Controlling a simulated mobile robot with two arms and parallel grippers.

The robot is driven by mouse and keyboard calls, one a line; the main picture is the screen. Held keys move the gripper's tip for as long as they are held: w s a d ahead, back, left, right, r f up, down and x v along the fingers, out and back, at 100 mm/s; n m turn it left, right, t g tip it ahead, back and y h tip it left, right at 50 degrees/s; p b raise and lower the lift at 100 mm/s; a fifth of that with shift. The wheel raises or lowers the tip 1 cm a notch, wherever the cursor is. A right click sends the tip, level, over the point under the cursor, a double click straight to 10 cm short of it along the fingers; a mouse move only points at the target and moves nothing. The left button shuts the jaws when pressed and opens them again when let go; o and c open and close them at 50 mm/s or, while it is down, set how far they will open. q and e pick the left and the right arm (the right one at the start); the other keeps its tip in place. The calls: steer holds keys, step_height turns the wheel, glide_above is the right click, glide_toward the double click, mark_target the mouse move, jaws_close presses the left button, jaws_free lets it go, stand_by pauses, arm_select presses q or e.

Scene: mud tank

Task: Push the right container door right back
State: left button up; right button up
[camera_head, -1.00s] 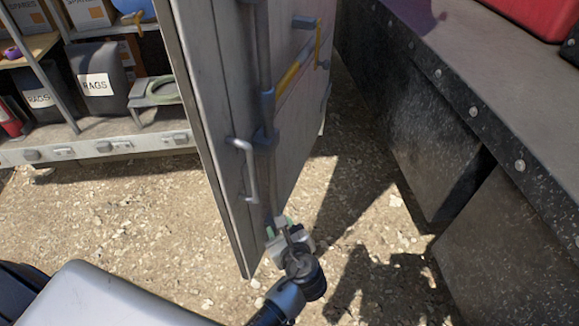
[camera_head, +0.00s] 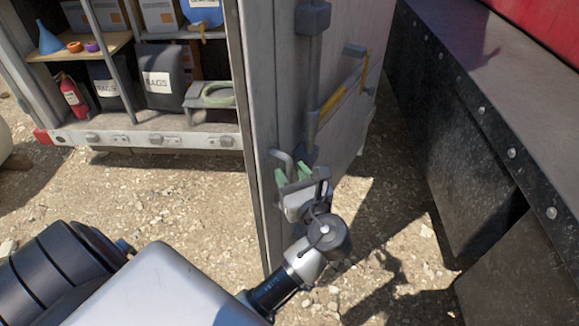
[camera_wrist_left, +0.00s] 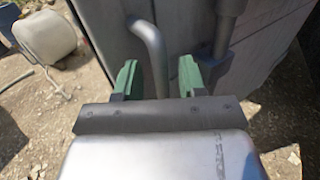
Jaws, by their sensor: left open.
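The right container door (camera_head: 262,120) is a grey metal panel standing open, swung out from the container. It carries a lock rod (camera_head: 313,85) and a bent grab handle (camera_head: 279,158). My left gripper (camera_head: 294,178) is at the lower part of the door, beside the handle. Its green fingertips are apart. In the left wrist view the handle (camera_wrist_left: 152,52) shows between the two fingers, and neither finger clearly grips it. The gripper hides the handle's lower end in the head view. My right gripper is not in view.
The open container holds shelves with bags labelled RAGS (camera_head: 163,87), a red fire extinguisher (camera_head: 75,97) and a blue funnel (camera_head: 49,38). A dark riveted tank wall (camera_head: 470,130) stands right of the door, with a strip of gravel (camera_head: 405,235) between them.

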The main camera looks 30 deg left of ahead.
arm_select(q)
steer(key=shift+w+a, duration=0.35)
steer(key=shift+a, duration=0.3)
jaws_close()
